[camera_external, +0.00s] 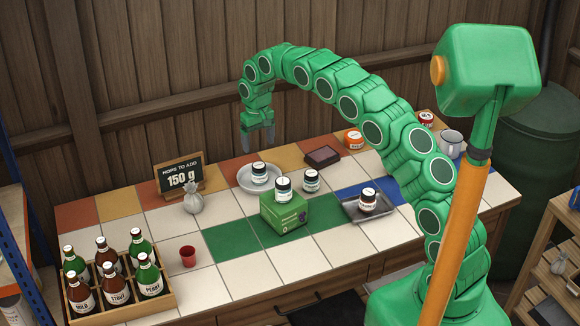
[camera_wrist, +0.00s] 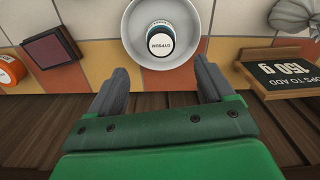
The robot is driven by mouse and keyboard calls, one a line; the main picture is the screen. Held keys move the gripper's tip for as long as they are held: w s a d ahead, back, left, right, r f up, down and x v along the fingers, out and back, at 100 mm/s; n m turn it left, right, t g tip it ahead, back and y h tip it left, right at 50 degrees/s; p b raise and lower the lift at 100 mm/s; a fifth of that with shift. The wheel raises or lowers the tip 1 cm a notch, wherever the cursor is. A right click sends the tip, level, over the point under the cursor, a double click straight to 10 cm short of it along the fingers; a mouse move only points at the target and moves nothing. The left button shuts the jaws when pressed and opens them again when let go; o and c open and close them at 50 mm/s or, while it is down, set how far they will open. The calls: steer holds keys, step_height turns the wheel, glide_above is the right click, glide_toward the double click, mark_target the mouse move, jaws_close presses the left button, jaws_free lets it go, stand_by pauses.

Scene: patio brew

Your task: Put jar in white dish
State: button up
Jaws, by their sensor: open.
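A white dish (camera_external: 244,181) stands on the tiled table and holds one jar (camera_external: 260,172) with a dark body and white label. The wrist view shows this dish (camera_wrist: 134,32) and its jar (camera_wrist: 161,43) from above. A similar jar (camera_external: 283,188) stands on a green box (camera_external: 286,214). Another jar (camera_external: 311,180) stands behind and right of the box. A jar with a brownish body (camera_external: 368,200) stands in a grey tray (camera_external: 352,212). My gripper (camera_external: 258,143) is open and empty, above the back of the table, near the dish but not touching it.
A sign (camera_external: 181,177) and a grey sack (camera_external: 193,200) stand left of the dish. A dark red block (camera_external: 323,156) and an orange tin (camera_external: 353,138) lie to its right. A bottle crate (camera_external: 120,303) and red cup (camera_external: 187,256) are at front left. The front middle tiles are clear.

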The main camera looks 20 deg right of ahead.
steer(key=s+d+r+m+g, duration=0.1)
steer(key=s+d+r, duration=0.7)
steer(key=s, duration=0.4)
steer(key=s+d+r, duration=0.9)
steer(key=s, duration=0.3)
steer(key=s+d, duration=0.3)
steer(key=s, duration=1.3)
steer(key=s+d, duration=0.3)
steer(key=s, duration=1.3)
steer(key=shift+f+m+g, duration=0.3)
steer(key=shift+m+g, duration=0.1)
